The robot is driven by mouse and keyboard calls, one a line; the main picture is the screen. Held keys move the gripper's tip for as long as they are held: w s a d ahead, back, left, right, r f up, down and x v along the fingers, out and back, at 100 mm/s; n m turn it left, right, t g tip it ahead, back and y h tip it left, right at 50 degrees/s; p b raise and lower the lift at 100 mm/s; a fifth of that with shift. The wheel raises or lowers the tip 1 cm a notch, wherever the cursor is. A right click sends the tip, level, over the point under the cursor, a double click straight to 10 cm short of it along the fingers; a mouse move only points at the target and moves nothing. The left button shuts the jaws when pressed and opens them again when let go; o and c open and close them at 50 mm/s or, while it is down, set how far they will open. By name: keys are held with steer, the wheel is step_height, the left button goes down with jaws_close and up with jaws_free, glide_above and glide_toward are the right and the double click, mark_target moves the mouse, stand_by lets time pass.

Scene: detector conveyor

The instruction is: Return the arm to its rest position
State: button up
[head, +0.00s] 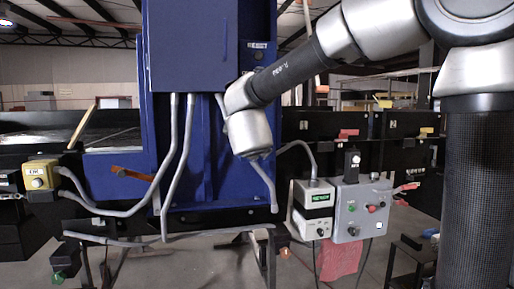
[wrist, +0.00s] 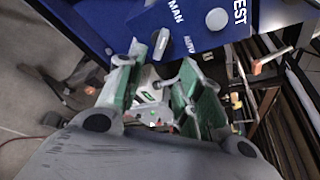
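My arm (head: 290,72) reaches from the right across the front of the blue machine housing (head: 210,150). Its wrist end hangs bent downward before the housing, and my gripper cannot be made out in the head view. In the wrist view my gripper (wrist: 160,68) has two green-padded fingers spread apart. Nothing is held between them.
A white box with a green display (head: 314,205) and a grey control box (head: 361,210) stand right of the housing. A yellow button box (head: 41,174) is at the left. Grey conduits (head: 172,150) hang along the housing. Dark conveyor rails (wrist: 290,110) run at the wrist view's right.

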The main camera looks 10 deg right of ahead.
steer(key=s+a+f+n+g+y, duration=0.1)
steer(key=a+f+n+y, duration=0.3)
steer(key=a+n+y, duration=0.8)
steer(key=s+d+f+n+g, duration=0.2)
steer(key=s+n+g, duration=0.1)
steer(key=s+n, duration=0.25)
steer(key=s+d+f+n+g, duration=0.2)
steer(key=s+f+n, duration=0.1)
steer(key=s+n, duration=0.3)
steer(key=s+d+f+n+g+h, duration=0.1)
steer(key=s+d+n+g+h, duration=0.1)
steer(key=s+d, duration=0.8)
steer(key=s+d+f+n+g+h, duration=0.2)
steer(key=s+d+n+h, duration=0.2)
steer(key=s+d, duration=0.6)
steer(key=d+h, duration=0.1)
steer(key=d, duration=0.5)
steer(key=shift+d+f+h, duration=0.25)
steer(key=shift+d+h, duration=0.05)
